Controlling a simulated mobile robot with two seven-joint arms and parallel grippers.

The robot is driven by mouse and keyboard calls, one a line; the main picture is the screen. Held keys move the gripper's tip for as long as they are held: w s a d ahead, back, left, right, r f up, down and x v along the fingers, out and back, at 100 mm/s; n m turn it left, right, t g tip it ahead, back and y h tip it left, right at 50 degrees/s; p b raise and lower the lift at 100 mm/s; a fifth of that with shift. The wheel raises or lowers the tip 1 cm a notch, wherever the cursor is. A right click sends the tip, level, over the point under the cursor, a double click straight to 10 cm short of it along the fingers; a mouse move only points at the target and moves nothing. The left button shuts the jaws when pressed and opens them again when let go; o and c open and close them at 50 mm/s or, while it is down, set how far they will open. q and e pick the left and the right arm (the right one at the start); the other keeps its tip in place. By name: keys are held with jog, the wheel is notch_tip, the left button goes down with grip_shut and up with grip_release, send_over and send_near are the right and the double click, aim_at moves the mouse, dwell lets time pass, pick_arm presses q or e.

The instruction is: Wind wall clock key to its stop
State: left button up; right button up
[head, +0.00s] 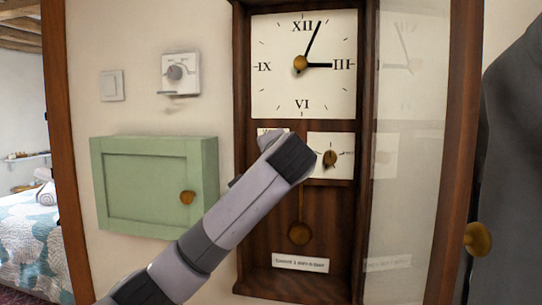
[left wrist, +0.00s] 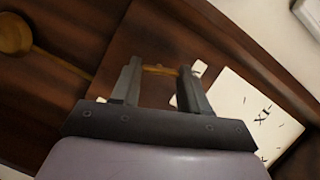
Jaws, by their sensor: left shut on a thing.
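The wall clock (head: 241,210) has a dark wooden case and a white dial (head: 303,95); its hands point near XII and at III. Below the dial, a white plate (head: 347,168) carries a brass knob (head: 330,159). A second plate (head: 262,131) to its left is mostly hidden by my left arm. My left gripper (head: 284,143) is in front of this plate, its fingertips hidden in the head view. In the left wrist view, the fingers (left wrist: 158,82) are shut on a small brass piece, the key (left wrist: 160,70). My right gripper is out of view.
The clock's glass door (head: 405,200) stands open at the right, with a brass knob (head: 477,239) on its edge. A brass pendulum (head: 300,233) hangs below the plates. A green wall cabinet (head: 140,190), a thermostat-like dial (head: 180,73) and a switch (head: 112,85) are left of the clock.

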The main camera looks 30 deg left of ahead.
pick_arm(q)
jog(key=m+t+h, duration=0.1)
jog(key=m+t, duration=0.1)
jog(key=m, duration=0.6)
jog(key=m+t+h, duration=0.1)
jog(key=m+t, duration=0.2)
jog(key=m, duration=0.5)
jog(key=f+m+t+h, duration=0.1)
jog(key=m+t, duration=0.2)
jog(key=m, duration=0.6)
jog(key=shift+s+a+f, duration=0.1)
jog(key=shift+a, duration=0.3)
jog(key=shift+m+t+h, duration=0.3)
jog(key=shift+m+h, duration=0.1)
jog(key=o, duration=1.1)
jog(key=shift+c, duration=0.2)
